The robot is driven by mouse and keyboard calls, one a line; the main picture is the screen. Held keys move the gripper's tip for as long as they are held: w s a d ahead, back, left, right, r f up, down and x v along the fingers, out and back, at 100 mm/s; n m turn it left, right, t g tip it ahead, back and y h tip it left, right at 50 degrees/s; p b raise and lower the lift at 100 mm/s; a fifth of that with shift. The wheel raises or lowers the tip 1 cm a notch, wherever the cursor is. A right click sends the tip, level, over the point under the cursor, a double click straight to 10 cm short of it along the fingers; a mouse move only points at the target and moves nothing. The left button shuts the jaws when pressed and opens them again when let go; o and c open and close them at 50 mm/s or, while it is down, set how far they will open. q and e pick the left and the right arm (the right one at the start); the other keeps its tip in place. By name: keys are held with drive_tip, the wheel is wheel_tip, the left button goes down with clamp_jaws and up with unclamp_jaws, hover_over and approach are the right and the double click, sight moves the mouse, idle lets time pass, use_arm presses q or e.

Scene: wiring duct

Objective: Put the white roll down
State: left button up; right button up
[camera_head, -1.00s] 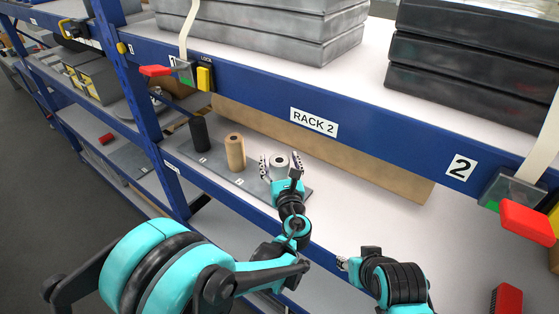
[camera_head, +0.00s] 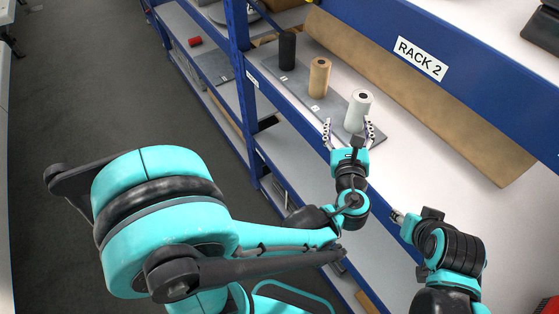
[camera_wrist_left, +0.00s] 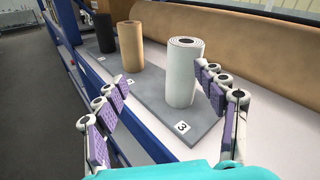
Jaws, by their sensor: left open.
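The white roll (camera_head: 357,111) stands upright on the grey board (camera_head: 337,117) at its near end, by the label 3 in the left wrist view. It also shows in the left wrist view (camera_wrist_left: 184,75). My left gripper (camera_head: 348,132) is open just in front of the roll, its fingers spread. In the left wrist view (camera_wrist_left: 165,100) the right-hand finger overlaps the roll's edge; whether it touches cannot be told. My right arm's end (camera_head: 398,216) shows lower right, apart from the rolls; its jaws are too small to read.
A brown roll (camera_head: 319,77) and a black roll (camera_head: 287,51) stand upright on the same board, farther left. A long brown cardboard roll (camera_head: 420,95) lies behind them. The blue rack beam (camera_head: 480,85) passes above the shelf. White shelf surface is clear to the right.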

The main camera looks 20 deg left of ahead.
use_arm(q)
drive_tip(key=s+a+f+n+g, duration=0.2)
drive_tip(key=s+a+n+g, duration=0.1)
drive_tip(key=a+n, duration=0.4)
drive_tip(key=s+a+f+n+g, duration=0.2)
drive_tip(key=a+n+g, duration=0.1)
drive_tip(key=a+n, duration=0.4)
drive_tip(key=s+a+f+n+g+h, duration=0.1)
drive_tip(key=s+n+h, duration=0.1)
drive_tip(key=s+n, duration=0.4)
drive_tip(key=s+a+f+n+g+h, duration=0.1)
drive_tip(key=s+n+g, duration=0.1)
drive_tip(key=s+n, duration=0.4)
drive_tip(key=n, duration=0.4)
drive_tip(key=shift+f+n+h, duration=0.3)
drive_tip(key=shift+n+h, duration=0.1)
